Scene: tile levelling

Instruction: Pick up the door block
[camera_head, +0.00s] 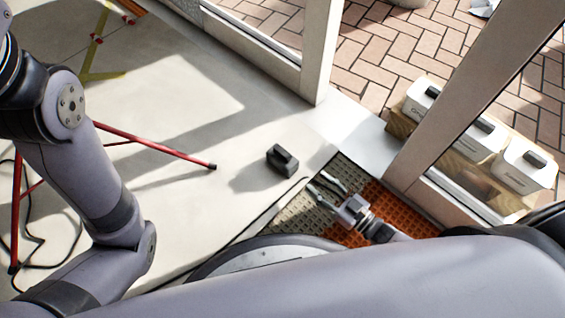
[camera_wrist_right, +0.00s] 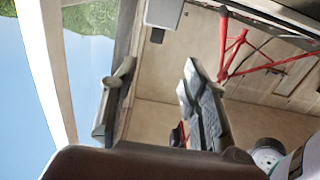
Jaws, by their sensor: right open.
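The door block, a small black wedge-like block (camera_head: 282,160), stands on the pale floor near the middle of the head view. My right gripper (camera_head: 328,188) is open and empty, to the right of the block and a little nearer to me, over the matting by the doorway, and apart from the block. In the right wrist view its two fingers (camera_wrist_right: 154,85) are spread with a clear gap between them. I cannot make out the block for certain in that view. My left arm shows at the left of the head view, but its gripper is out of the picture.
A red-legged stand (camera_head: 155,147) is on the left, with a dark cable on the floor. Door frame posts (camera_head: 320,45) rise on the right. White containers (camera_head: 525,165) sit outside on wood by the brick paving (camera_head: 400,45). Floor around the block is clear.

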